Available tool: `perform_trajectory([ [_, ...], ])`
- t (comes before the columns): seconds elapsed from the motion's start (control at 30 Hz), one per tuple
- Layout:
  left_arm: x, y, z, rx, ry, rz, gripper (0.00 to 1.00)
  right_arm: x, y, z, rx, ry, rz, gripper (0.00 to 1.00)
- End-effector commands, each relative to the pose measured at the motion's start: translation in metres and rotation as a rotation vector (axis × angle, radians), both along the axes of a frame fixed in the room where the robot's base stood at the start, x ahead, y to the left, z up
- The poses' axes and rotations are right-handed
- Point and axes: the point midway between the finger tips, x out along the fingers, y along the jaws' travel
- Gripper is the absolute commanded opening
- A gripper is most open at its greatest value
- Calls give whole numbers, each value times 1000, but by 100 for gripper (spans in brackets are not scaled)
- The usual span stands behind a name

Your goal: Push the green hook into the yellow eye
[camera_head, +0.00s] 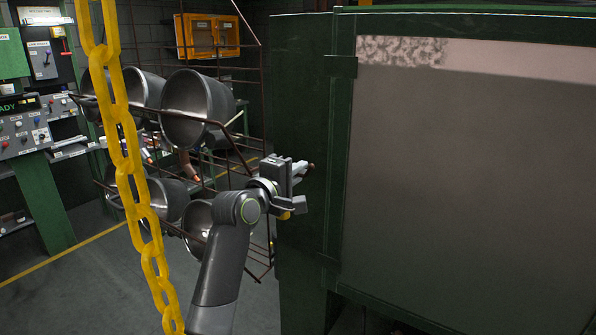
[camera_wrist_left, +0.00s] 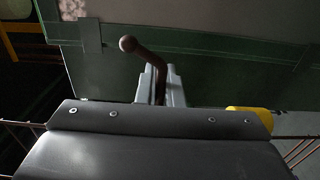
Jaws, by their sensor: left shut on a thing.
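My left gripper (camera_head: 301,169) is in front of the green cabinet's left edge in the head view. In the left wrist view its two grey fingers (camera_wrist_left: 161,88) are shut on a bent dark brown rod (camera_wrist_left: 152,57) with a ball end. The ball points up and left, beyond the fingertips. I cannot make out a green hook or a yellow eye for certain. A small yellow piece (camera_wrist_left: 249,117) shows beside the gripper in the left wrist view; I cannot tell what it is part of. My right gripper is not in view.
A large green cabinet (camera_head: 341,150) with a grey panel fills the right side. A yellow chain (camera_head: 128,150) hangs at the left front. Behind my arm, several dark pots (camera_head: 197,108) sit in a wire rack. A control panel (camera_head: 25,128) stands far left.

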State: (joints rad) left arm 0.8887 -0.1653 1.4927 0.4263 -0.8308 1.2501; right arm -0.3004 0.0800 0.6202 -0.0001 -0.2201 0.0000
Motion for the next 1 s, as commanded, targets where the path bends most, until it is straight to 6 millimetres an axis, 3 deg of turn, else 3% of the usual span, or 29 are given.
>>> perform_trajectory([
  [1.0, 0, 0, -26, -1, -1, 0, 0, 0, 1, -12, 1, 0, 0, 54],
])
